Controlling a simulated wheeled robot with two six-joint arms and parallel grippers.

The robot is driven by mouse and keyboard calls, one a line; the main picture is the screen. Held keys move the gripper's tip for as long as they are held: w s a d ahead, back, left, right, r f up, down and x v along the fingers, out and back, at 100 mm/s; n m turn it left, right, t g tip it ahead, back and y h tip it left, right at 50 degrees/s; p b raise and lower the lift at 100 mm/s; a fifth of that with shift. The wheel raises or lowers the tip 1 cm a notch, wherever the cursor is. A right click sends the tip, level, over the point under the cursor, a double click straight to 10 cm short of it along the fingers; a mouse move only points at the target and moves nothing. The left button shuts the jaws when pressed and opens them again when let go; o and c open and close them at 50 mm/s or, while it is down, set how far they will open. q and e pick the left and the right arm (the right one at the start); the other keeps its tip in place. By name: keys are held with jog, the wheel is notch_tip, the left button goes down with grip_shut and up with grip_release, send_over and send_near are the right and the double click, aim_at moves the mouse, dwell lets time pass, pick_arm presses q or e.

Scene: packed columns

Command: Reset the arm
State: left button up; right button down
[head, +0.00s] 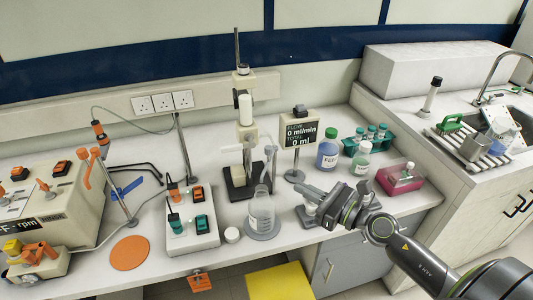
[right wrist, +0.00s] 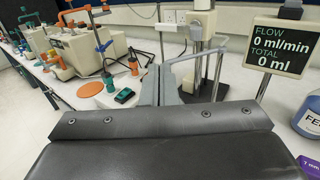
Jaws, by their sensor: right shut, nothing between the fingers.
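My right arm reaches in from the lower right in the head view. Its gripper (head: 308,193) is shut and empty above the front part of the bench, right of a clear beaker (head: 262,212). In the right wrist view the two grey fingers (right wrist: 160,84) lie together with nothing between them. A column stand (head: 243,180) with a white column stands behind and left of the gripper. A flow display (head: 299,130) reading 0 ml/min and 0 ml stands behind it. My left gripper is in neither view.
A switch box (head: 192,222), an orange disc (head: 129,252) and a large machine (head: 50,200) stand left. A sink counter is far right.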

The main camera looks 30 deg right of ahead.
jog(key=s+d+r+m+t+h, duration=0.1)
jog(key=d+m+t+h, duration=0.15)
jog(key=m+h, duration=0.45)
jog(key=s+d+r+m+t+h, duration=0.1)
jog(key=s+d+m+h, duration=0.15)
jog(key=m, duration=0.85)
jog(key=s+d+f+m+g+h, duration=0.4)
jog(key=f+m+g+h, duration=0.15)
jog(key=m, duration=0.65)
jog(key=s+a+f+m+g+y, duration=0.3)
jog(key=s+a+f+m+g, duration=0.25)
jog(key=s, duration=0.25)
jog(key=s+a+f+m+g+y, duration=0.2)
jog(key=s+a+f+m+g, duration=0.35)
jog(key=s, duration=0.25)
notch_tip(320, 180, down, 25)
jog(key=d, duration=0.2)
jog(key=s+f+g+y, duration=0.1)
jog(key=s+f+g, duration=0.1)
jog(key=s+f, duration=1.3)
jog(key=shift+a+f+m, duration=0.4)
jog(key=shift+a+f, duration=0.05)
jog(key=shift+f, duration=0.25)
jog(key=shift+s, duration=0.1)
